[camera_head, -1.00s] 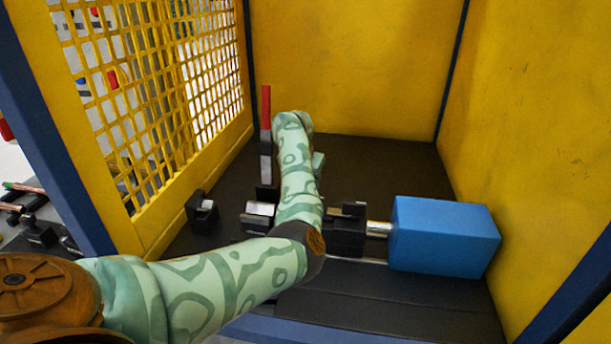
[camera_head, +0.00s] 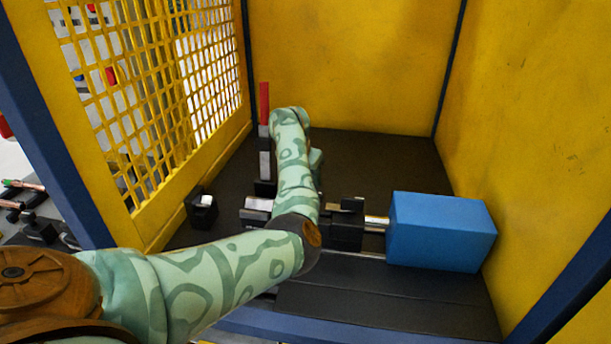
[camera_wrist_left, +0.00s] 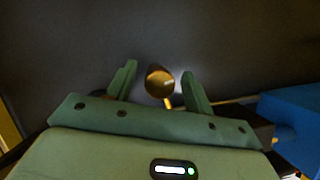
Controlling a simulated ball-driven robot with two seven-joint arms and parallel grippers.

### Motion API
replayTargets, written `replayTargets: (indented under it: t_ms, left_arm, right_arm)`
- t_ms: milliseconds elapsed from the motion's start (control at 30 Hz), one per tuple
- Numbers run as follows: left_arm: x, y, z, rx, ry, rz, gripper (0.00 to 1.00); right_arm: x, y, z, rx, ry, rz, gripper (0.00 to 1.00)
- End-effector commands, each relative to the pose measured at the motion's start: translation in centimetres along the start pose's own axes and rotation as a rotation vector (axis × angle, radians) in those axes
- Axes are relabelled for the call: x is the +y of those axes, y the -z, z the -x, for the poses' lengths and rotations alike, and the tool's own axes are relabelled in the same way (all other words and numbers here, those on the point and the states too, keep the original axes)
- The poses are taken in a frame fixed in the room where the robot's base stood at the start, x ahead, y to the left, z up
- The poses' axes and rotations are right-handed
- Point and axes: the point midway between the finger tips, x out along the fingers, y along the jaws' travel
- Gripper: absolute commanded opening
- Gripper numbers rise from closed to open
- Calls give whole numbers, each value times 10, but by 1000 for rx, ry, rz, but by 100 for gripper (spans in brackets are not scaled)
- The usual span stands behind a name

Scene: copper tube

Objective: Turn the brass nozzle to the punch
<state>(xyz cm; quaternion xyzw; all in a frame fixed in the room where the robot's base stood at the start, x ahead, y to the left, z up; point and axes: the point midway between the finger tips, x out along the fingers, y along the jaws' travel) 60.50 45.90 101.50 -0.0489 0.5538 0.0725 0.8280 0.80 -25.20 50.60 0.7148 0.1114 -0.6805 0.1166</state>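A brass, round-ended piece (camera_wrist_left: 160,82), which looks like the nozzle, shows between the two fingers of my left gripper (camera_wrist_left: 159,88) in the left wrist view. The fingers stand apart with a gap on each side of the brass piece, so the gripper looks open. In the head view my left arm covers the brass piece and nearly all of the gripper. I cannot tell which part is the punch; a shiny rod (camera_head: 377,222) runs between a black block (camera_head: 347,228) and a blue box (camera_head: 441,232). My right gripper is not in view.
A lever with a red handle (camera_head: 265,105) stands upright behind my arm. A small black holder (camera_head: 202,210) sits at the left. Yellow walls (camera_head: 350,60) and a yellow mesh panel (camera_head: 160,90) enclose the dark floor. The floor at the front right is clear.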

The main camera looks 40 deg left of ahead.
Motion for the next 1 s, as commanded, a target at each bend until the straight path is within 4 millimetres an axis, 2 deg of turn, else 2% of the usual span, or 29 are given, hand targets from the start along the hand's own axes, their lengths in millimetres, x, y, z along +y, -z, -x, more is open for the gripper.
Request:
replayTargets:
  t_ms: [167, 300, 533, 600, 800, 1000]
  left_arm:
    - [0, -5, 11, -2, -1, 0, 52]
    - [-2, -13, 39, -3, -1, 0, 52]
    - [-23, 3, 105, -5, 1, 1, 52]
    - [-32, 15, 119, -3, 1, 1, 52]
    - [-52, 46, 150, -2, 2, 1, 52]
    - [-63, 62, 165, 0, 1, 0, 52]
  right_arm:
    - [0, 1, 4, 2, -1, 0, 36]
    - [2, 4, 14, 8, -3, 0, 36]
    - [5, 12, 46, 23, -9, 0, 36]
    - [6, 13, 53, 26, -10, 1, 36]
    - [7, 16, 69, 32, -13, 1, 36]
    - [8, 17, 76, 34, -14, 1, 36]
